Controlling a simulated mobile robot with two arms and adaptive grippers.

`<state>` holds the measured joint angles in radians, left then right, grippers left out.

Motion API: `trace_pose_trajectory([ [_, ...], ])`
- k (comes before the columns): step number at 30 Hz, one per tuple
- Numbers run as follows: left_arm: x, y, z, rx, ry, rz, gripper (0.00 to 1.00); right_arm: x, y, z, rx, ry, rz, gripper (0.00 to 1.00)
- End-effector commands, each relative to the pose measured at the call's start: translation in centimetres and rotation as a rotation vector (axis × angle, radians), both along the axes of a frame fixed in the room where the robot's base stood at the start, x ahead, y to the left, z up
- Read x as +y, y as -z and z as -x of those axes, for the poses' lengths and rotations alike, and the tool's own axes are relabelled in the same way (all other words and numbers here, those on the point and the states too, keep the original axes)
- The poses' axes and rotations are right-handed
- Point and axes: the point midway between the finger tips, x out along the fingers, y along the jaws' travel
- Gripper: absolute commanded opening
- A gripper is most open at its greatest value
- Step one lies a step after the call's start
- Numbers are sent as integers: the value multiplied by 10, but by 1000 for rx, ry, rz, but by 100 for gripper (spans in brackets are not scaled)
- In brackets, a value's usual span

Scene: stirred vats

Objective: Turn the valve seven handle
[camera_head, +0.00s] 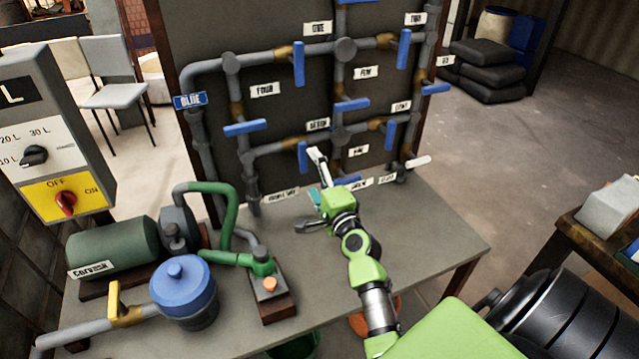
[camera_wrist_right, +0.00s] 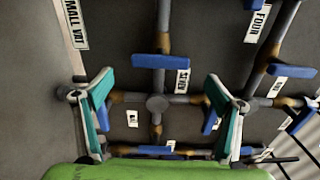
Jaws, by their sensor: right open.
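The valve seven handle (camera_head: 302,157) is a blue bar on the pipe board, hanging roughly upright just below the SEVEN label (camera_head: 318,124). In the right wrist view the handle (camera_wrist_right: 160,67) lies crosswise, beyond and between my fingers, beside its label (camera_wrist_right: 183,82). My right gripper (camera_head: 306,188) is open and empty in front of the board, low and just right of the handle. In the wrist view its fingers (camera_wrist_right: 160,80) are spread wide, with no visible contact. My left gripper is not in view.
Other blue handles sit close by, such as valve four's (camera_head: 245,128) and the bar above right (camera_head: 352,104). Pipes cross the board. The table (camera_head: 420,235) carries a blue pot (camera_head: 183,285) and a green tank (camera_head: 112,247) at left; its right side is clear.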

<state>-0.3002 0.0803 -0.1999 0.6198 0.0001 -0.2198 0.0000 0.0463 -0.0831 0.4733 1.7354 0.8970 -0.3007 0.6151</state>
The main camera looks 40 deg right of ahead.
Motion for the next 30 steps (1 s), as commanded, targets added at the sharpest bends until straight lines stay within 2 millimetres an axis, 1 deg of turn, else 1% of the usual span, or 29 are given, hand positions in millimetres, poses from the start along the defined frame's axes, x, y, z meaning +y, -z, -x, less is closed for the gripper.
trace_pose_trajectory([
  [1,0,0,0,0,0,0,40,3,1,11,2,0,1,86],
  [3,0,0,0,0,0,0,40,5,1,21,2,0,1,86],
  [6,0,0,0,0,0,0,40,8,1,33,2,0,0,86],
  [9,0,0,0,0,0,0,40,10,0,39,1,0,-1,86],
  [13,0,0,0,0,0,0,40,10,0,42,0,-1,-1,86],
  [27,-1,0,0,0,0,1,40,10,0,41,0,-1,0,86],
  [29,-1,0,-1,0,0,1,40,14,0,42,8,-11,12,86],
  [30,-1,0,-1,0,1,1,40,20,1,42,23,-31,34,86],
])
